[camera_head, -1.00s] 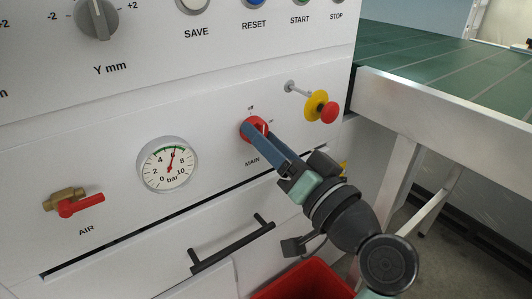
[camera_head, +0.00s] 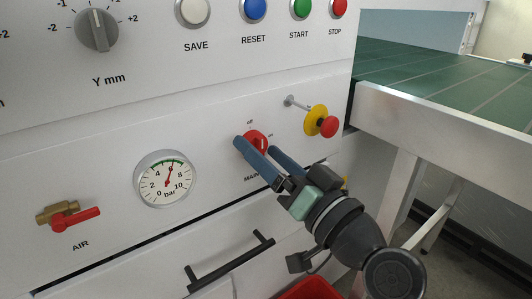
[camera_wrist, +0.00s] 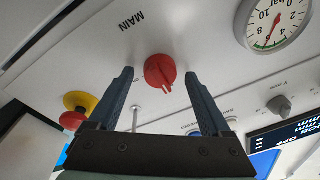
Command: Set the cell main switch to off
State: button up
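In the wrist view my gripper (camera_wrist: 160,76) has one finger on each side of the knob, with visible gaps. The fingers hide part of the knob in the head view.
A yellow and red knob (camera_head: 321,122) sticks out right of the switch. A pressure gauge (camera_head: 165,178) and a red-handled air valve (camera_head: 72,216) are to the left. A black drawer handle (camera_head: 230,262) and a red bin (camera_head: 312,289) are below.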

jog(key=shift+s+d, duration=0.1)
jog(key=p+v, duration=0.2)
jog(key=v, duration=1)
jog(key=shift+s+d, duration=0.2)
jog(key=shift+s, duration=0.1)
jog(key=w+a+r+t+h, duration=0.2)
jog(key=w+r+t+h, duration=0.1)
jog(key=r, duration=0.4)
jog(key=w+a+r+t+h, duration=0.2)
jog(key=a+r+h, duration=0.1)
jog(key=r, duration=0.4)
jog(key=s+a+r+t+h, duration=0.1)
jog(key=s+r+t+h, duration=0.25)
jog(key=r, duration=0.45)
jog(key=s+a+r+t+h, duration=0.2)
jog(key=s+r+t, duration=0.1)
jog(key=s+r, duration=0.3)
notch_tip(320, 180, up, 40)
jog(key=p, duration=3.8)
jog(key=shift+m+p, duration=0.3)
jog(key=shift+p, duration=0.05)
